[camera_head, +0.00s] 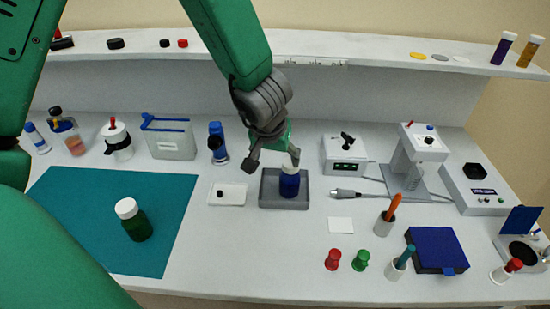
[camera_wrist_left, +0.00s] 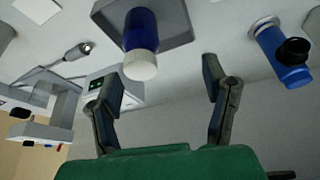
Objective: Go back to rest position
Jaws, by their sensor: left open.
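My left gripper (camera_head: 272,162) hangs over the grey tray (camera_head: 284,203) near the middle of the bench, its fingers spread apart. A blue bottle with a white cap (camera_head: 289,185) stands upright in that tray, partly hidden by the gripper. In the left wrist view my gripper (camera_wrist_left: 165,90) is open with nothing between its fingers. The blue bottle (camera_wrist_left: 142,30) with its white cap shows there beyond the fingertips, in the tray (camera_wrist_left: 178,20). My right gripper is in neither view.
A green bottle with a white cap (camera_head: 136,222) stands on the teal mat (camera_head: 170,190). Devices crowd the right. A shelf (camera_head: 330,62) runs behind.

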